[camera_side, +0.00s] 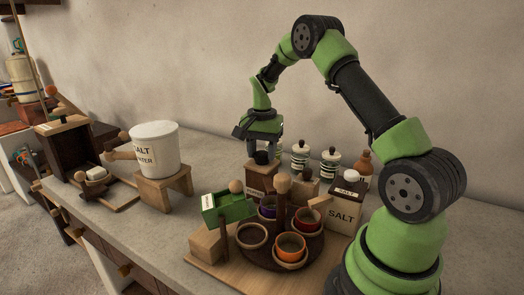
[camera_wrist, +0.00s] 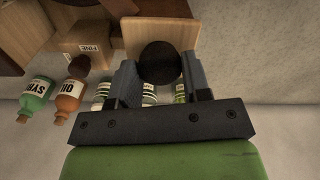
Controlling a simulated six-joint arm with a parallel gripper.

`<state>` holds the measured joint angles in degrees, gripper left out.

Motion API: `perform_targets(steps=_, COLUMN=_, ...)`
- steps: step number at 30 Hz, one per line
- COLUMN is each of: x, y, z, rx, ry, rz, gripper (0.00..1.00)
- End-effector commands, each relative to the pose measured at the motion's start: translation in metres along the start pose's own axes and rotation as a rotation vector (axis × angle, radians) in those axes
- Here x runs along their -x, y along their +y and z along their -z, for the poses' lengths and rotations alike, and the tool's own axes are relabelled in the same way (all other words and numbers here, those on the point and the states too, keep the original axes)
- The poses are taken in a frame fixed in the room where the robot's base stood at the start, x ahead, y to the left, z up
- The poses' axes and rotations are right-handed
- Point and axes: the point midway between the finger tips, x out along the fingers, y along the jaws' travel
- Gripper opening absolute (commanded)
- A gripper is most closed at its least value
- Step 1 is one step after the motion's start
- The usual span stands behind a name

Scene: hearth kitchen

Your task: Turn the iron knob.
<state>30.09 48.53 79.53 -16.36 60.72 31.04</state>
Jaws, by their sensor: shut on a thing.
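The iron knob (camera_wrist: 160,62) is a round, near-black knob on a light wooden top in the wrist view. In the side view the dark knob (camera_side: 262,157) sits on top of a brown wooden box (camera_side: 261,179), partly covered by the fingers. My gripper (camera_side: 261,148) points straight down over the box. Its two fingers (camera_wrist: 162,68) stand on either side of the knob and are shut on it. Which way the knob is turned cannot be seen.
Striped jars (camera_side: 300,156) stand behind the box. A salt box (camera_side: 343,212) is on the right. A round carousel with several cups (camera_side: 290,247) and a green tray (camera_side: 230,210) lie in front. A white salt water pot (camera_side: 155,146) stands on the left. Bottles (camera_wrist: 67,101) show beside the gripper.

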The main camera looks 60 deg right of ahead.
Motion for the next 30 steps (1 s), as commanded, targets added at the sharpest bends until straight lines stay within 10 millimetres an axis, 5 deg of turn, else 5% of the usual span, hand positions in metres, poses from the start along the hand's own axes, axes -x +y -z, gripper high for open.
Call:
perform_targets(steps=16, x=0.0006, y=0.0003, z=-0.0013, rx=-0.028, ry=-0.005, rz=-0.002, gripper=0.20)
perform_targets(steps=17, x=0.0006, y=0.0003, z=-0.0013, rx=-0.028, ry=-0.005, rz=-0.002, gripper=0.48)
perform_targets(steps=20, x=0.0005, y=0.0002, z=-0.0010, rx=-0.027, ry=-0.004, rz=-0.001, gripper=0.69)
perform_targets(steps=30, x=0.0045, y=-0.0002, z=-0.0002, rx=-0.025, ry=-0.001, rz=0.001, gripper=0.69)
